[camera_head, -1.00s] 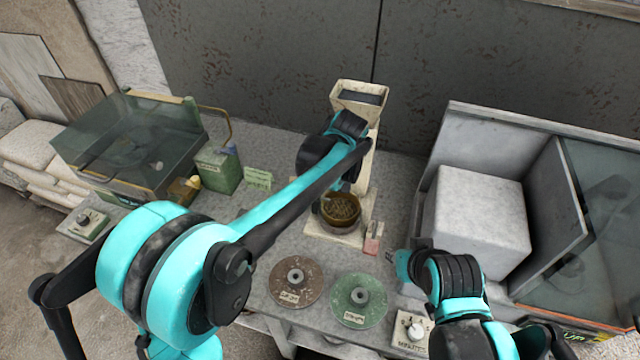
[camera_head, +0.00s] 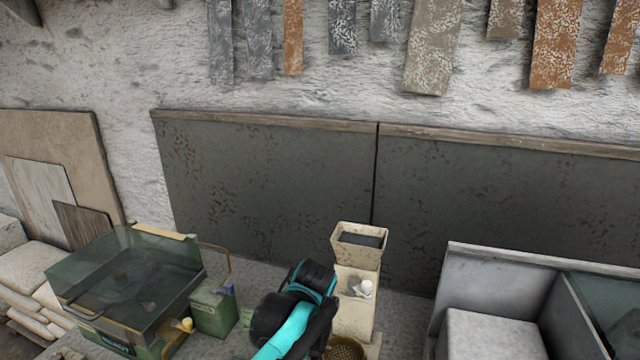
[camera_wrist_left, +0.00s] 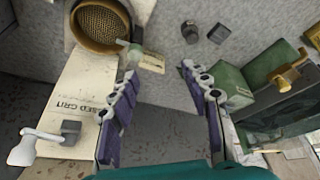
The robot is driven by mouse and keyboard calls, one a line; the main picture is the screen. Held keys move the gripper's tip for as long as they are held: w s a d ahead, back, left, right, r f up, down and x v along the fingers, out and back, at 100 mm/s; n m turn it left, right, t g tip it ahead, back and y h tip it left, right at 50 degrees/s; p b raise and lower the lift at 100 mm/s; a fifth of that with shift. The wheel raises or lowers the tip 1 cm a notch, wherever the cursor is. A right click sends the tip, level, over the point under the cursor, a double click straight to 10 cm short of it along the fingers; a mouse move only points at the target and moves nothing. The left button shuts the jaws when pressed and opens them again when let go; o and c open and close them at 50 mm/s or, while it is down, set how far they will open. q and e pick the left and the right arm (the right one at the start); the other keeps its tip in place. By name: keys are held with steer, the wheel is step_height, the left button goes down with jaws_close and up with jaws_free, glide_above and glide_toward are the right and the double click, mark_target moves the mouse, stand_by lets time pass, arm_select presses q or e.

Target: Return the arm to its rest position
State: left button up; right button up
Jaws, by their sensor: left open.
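My left arm (camera_head: 288,325) shows in the head view at bottom centre, its teal and black wrist beside the cream hopper stand. Its fingertips are hidden there. In the left wrist view my left gripper (camera_wrist_left: 160,75) is open, two purple-padded fingers wide apart with nothing between them. My right arm is out of the head view.
The cream hopper stand (camera_head: 356,300) is close right of my left wrist. A brown sieve-like bowl (camera_head: 345,349) sits at its foot; it also shows in the wrist view (camera_wrist_left: 98,25). A green can (camera_head: 212,308) and glass-topped box (camera_head: 130,285) stand left, a grey open cabinet (camera_head: 500,275) right.

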arm_select(q)
steer(key=s+a+f+m+t+b, duration=0.1)
steer(key=s+a+f+m+b, duration=0.1)
steer(key=s+a, duration=0.5)
steer(key=s+a+f+m+t+h+b, duration=0.1)
steer(key=s+a+f, duration=0.3)
steer(key=s, duration=0.9)
steer(key=a+m, duration=0.1)
steer(key=a, duration=0.2)
steer(key=shift+f+t+b, duration=0.35)
steer(key=shift+f+t, duration=0.05)
